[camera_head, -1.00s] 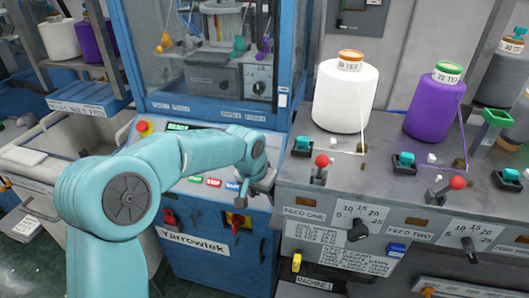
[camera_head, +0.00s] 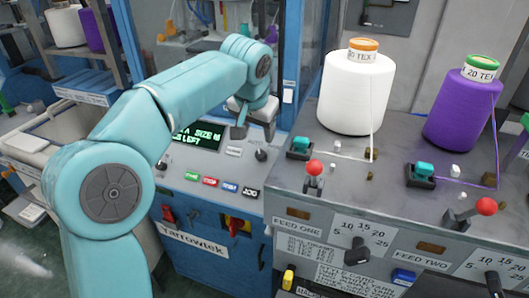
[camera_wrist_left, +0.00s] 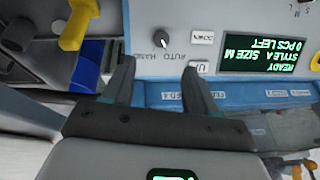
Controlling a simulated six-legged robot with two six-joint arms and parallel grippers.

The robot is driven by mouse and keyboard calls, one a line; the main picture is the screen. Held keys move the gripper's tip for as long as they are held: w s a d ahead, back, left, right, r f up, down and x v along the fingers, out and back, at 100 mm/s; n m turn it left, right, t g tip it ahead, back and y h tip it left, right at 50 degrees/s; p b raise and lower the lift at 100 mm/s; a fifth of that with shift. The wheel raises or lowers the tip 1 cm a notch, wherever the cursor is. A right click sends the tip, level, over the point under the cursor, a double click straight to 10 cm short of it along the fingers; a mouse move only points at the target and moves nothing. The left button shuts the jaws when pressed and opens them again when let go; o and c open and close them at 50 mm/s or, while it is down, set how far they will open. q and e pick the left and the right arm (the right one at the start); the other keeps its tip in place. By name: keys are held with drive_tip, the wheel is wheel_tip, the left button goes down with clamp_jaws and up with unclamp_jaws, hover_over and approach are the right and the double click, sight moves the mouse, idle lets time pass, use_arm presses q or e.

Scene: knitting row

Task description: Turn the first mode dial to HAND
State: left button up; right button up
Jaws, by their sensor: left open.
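The mode dial (camera_head: 262,154) is a small dark round knob on the grey control panel of the blue Yarrowtek machine. It also shows in the left wrist view (camera_wrist_left: 162,42), with AUTO and HAND lettering next to it. A pale mark shows on the knob, but I cannot tell surely which word it points to. My left gripper (camera_wrist_left: 160,86) is open and empty, its two dark fingers on either side of the dial's line and short of it. In the head view my left gripper (camera_head: 243,124) hangs above the panel, just behind the dial. My right gripper is out of view.
A green-lettered display (camera_head: 197,138) and several coloured buttons (camera_head: 211,183) share the panel. A yellow part (camera_wrist_left: 80,22) stands near the dial in the wrist view. At right, the feed bench carries a white cone (camera_head: 355,92), a purple cone (camera_head: 463,112) and red-knobbed levers (camera_head: 314,168).

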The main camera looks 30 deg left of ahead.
sight(260, 154)
use_arm(q)
drive_tip(key=x, duration=1)
drive_tip(key=shift+a+f, duration=0.1)
drive_tip(key=shift+f, duration=0.1)
drive_tip(key=shift+a+f, duration=0.15)
drive_tip(key=shift+f, duration=0.2)
drive_tip(key=shift+w, duration=0.15)
drive_tip(key=c, duration=1.1)
